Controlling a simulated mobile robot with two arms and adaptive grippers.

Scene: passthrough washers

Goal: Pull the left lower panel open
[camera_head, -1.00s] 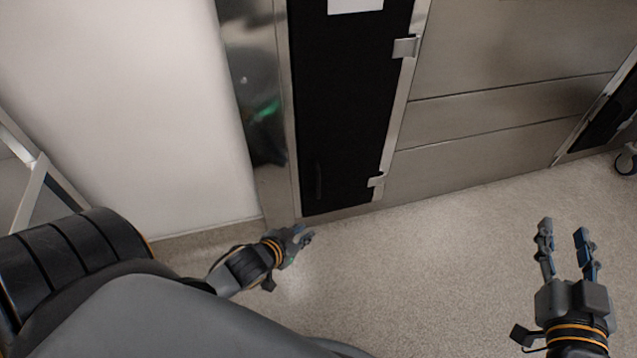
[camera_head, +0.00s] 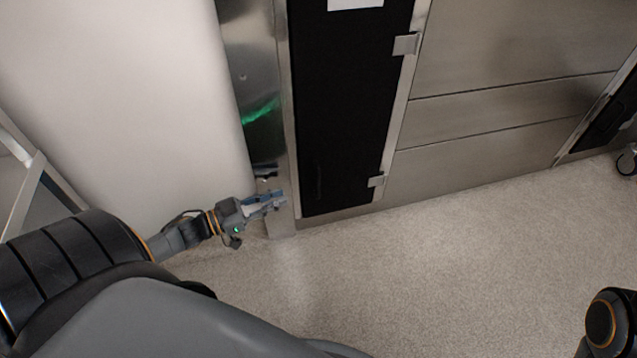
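The left lower panel (camera_head: 346,110) is a tall black door in a steel frame, and it looks closed. A dark vertical handle (camera_head: 319,182) shows faintly near its lower left edge. Two metal hinges or latches (camera_head: 406,45) sit along its right edge. My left gripper (camera_head: 281,199) is in front of the steel strip just left of the panel's lower corner, a little left of the handle. Its fingers are small and overlap in this view, so their opening cannot be told. My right gripper is out of view; only a part of my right arm shows at the lower right.
Steel panels (camera_head: 500,105) fill the wall to the right, with a second black panel (camera_head: 609,118) and a caster wheel (camera_head: 627,162) at the far right. A white wall (camera_head: 120,90) stands at left. The speckled floor (camera_head: 430,260) in front is clear.

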